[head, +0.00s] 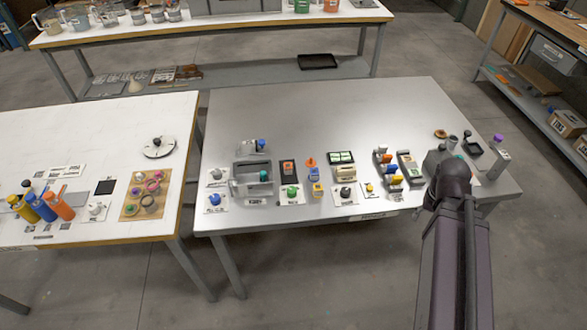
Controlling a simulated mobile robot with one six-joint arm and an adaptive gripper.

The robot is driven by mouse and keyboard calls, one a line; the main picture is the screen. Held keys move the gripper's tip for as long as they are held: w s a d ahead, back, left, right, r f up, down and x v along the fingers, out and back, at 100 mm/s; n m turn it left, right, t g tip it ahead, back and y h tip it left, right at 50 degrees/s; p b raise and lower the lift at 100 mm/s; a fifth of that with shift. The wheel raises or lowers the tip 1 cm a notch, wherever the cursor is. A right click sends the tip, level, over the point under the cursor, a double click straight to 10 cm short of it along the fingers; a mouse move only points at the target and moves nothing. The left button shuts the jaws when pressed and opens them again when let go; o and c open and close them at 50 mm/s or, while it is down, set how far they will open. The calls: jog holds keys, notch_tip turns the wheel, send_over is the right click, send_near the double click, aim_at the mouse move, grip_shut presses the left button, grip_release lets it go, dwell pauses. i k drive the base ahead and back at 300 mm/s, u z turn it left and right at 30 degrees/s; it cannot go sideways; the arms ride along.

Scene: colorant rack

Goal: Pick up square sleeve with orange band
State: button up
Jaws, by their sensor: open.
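I cannot pick out the square sleeve with the orange band for certain at this size. My gripper (437,161) is over the right part of the table, right of the rack and apart from these pieces. It is open, and its fingertips are mostly hidden by my arm.
The grey table (330,110) is clear along its back half. A grey open-fronted box (252,180) and a cream box (342,172) stand among the pieces. A white table (60,140) at left holds bottles.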

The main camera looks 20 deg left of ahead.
aim_at(287, 166)
jog(key=z, duration=0.1)
jog(key=k, duration=1.25)
jog(key=u, duration=0.45)
jog(key=i, duration=1.05)
